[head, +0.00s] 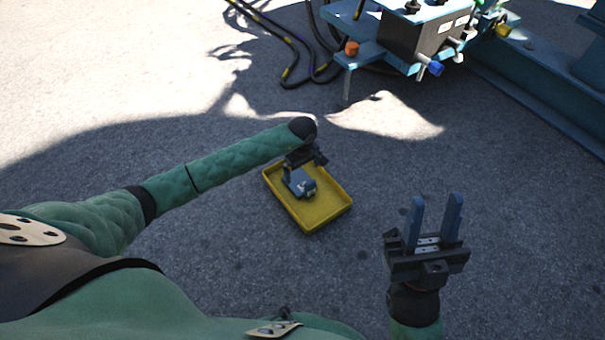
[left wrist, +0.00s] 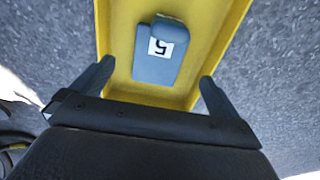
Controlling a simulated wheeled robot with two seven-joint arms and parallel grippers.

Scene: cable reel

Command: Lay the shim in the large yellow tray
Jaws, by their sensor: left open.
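The shim (left wrist: 158,62) is a blue-grey plate with a raised rounded end and a white label marked 5. It appears to lie inside the large yellow tray (left wrist: 120,40), which stands on the ground in the head view (head: 330,213). My left gripper (left wrist: 157,75) is open above the tray, with one finger on each side of the shim and gaps between. In the head view my left gripper partly covers the shim (head: 308,188). My right gripper (head: 436,200) is open and empty, to the right of the tray.
A blue machine frame (head: 365,55) with a dark box (head: 415,38), knobs and fittings stands at the top right. Dark cables with yellow marks (head: 290,45) lie on the ground beside it. The asphalt around the tray is clear.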

